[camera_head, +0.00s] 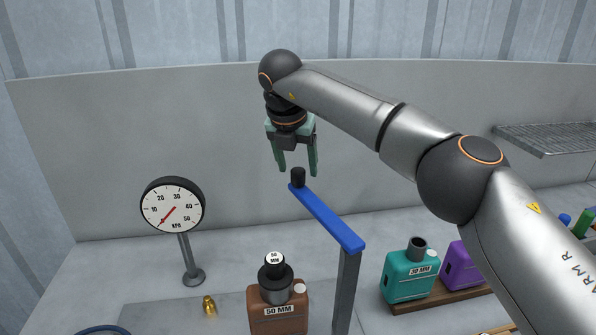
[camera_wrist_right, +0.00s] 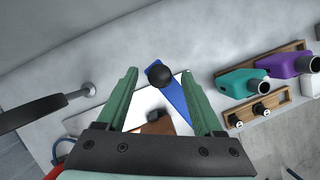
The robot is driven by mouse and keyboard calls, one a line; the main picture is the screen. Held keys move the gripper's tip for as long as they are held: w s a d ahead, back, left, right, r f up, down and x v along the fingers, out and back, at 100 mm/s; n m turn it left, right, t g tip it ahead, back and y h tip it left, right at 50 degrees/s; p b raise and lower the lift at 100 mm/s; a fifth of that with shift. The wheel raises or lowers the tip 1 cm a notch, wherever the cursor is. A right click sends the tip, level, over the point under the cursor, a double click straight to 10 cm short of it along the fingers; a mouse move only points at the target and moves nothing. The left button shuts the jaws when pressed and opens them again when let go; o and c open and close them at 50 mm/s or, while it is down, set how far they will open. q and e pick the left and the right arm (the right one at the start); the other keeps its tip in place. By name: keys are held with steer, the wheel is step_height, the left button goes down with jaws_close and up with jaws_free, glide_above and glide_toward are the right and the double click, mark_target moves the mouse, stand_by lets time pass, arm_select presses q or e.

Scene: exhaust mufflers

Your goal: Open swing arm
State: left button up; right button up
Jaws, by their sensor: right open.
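The swing arm (camera_head: 328,216) is a blue bar on top of a grey post (camera_head: 345,290). A black knob (camera_head: 298,177) stands upright at its far end. My right gripper (camera_head: 297,172) is open and points down just above the knob, with nothing between its fingers. In the right wrist view the knob (camera_wrist_right: 160,76) and the blue bar (camera_wrist_right: 177,103) show between the two green fingers, nearer the right one. Whether the fingers reach down to the knob's height is hard to tell. My left gripper is not in view.
A pressure gauge (camera_head: 173,206) stands at left, with a small brass fitting (camera_head: 209,306) nearby. Teal (camera_head: 410,273) and purple (camera_head: 460,268) mufflers sit on a wooden rack at right. A grey wall is behind.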

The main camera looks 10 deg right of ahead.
steer(key=v, duration=1)
steer(key=shift+r, duration=0.2)
steer(key=shift+s, duration=0.1)
